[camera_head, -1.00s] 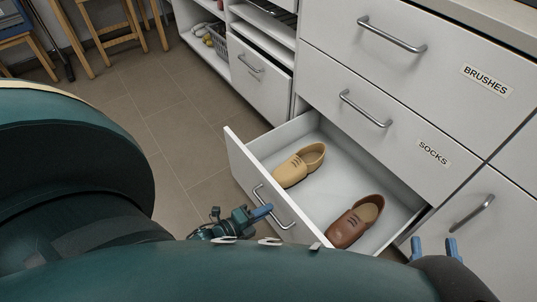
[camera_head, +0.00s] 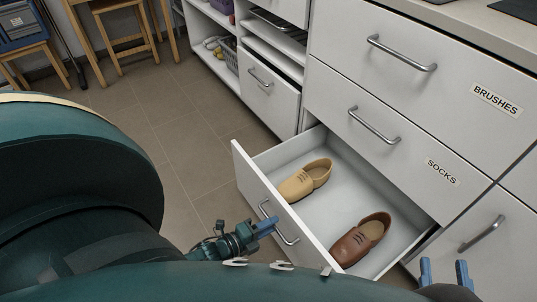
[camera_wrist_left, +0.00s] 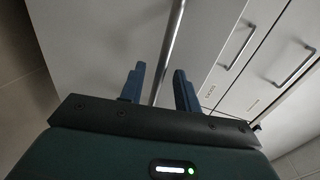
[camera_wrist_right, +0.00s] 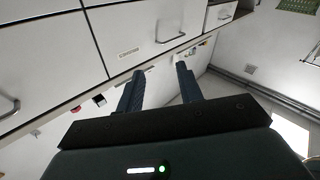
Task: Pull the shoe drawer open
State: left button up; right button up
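The white shoe drawer (camera_head: 266,200) stands well out from the cabinet below the SOCKS drawer (camera_head: 385,135). A tan shoe (camera_head: 304,181) and a brown shoe (camera_head: 358,240) lie inside it. My left gripper (camera_head: 273,223) is at the bar handle (camera_head: 289,238) on the drawer's front. In the left wrist view the handle (camera_wrist_left: 171,50) runs between the two blue fingers (camera_wrist_left: 158,84), which are spread with gaps beside the bar. My right gripper (camera_head: 444,272) is open and empty, low at the right of the head view; its spread fingers (camera_wrist_right: 158,85) also show in the right wrist view.
The BRUSHES drawer (camera_head: 440,85) is closed above. A lower cabinet front with a handle (camera_head: 482,234) is at the right. Open shelves and a wire basket (camera_head: 228,52) stand further back, with wooden stools (camera_head: 125,25) at upper left. The tiled floor left of the drawer is clear.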

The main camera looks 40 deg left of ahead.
pick_arm(q)
jog(key=p+v, duration=0.2)
jog(key=v, duration=1.1)
jog(key=shift+p, duration=0.4)
pick_arm(e)
jog(key=shift+w+d+f+m+g+h, duration=0.1)
jog(key=shift+d+f+m+g+h, duration=0.05)
jog(key=shift+d+m+g+h, duration=0.55)
jog(key=shift+a, duration=0.15)
